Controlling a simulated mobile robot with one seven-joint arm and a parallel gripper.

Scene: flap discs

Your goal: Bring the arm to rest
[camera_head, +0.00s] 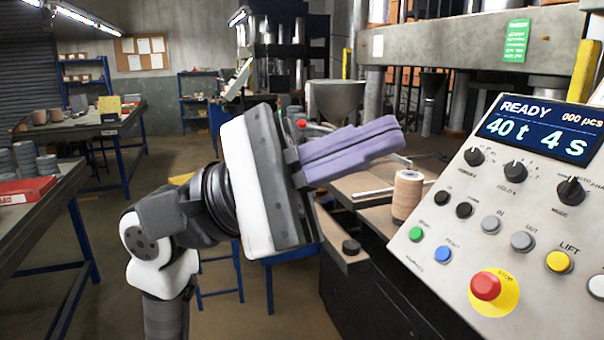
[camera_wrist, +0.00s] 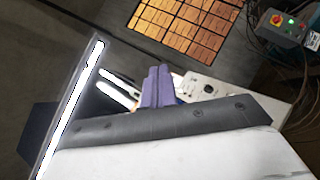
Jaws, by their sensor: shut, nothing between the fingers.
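My gripper (camera_head: 398,137) is raised in the middle of the head view, in front of the press. Its purple fingers lie together, point to the right and slightly up, and hold nothing. The wrist view also shows my gripper (camera_wrist: 162,70), with the fingers side by side and shut. My arm reaches up from the lower left of the head view, with the elbow bent. No object is seen touching the fingers.
A control panel (camera_head: 455,220) with a READY display and a red stop button (camera_head: 486,286) fills the right. Workbenches (camera_head: 50,215) stand at left. Open floor (camera_head: 110,280) lies between.

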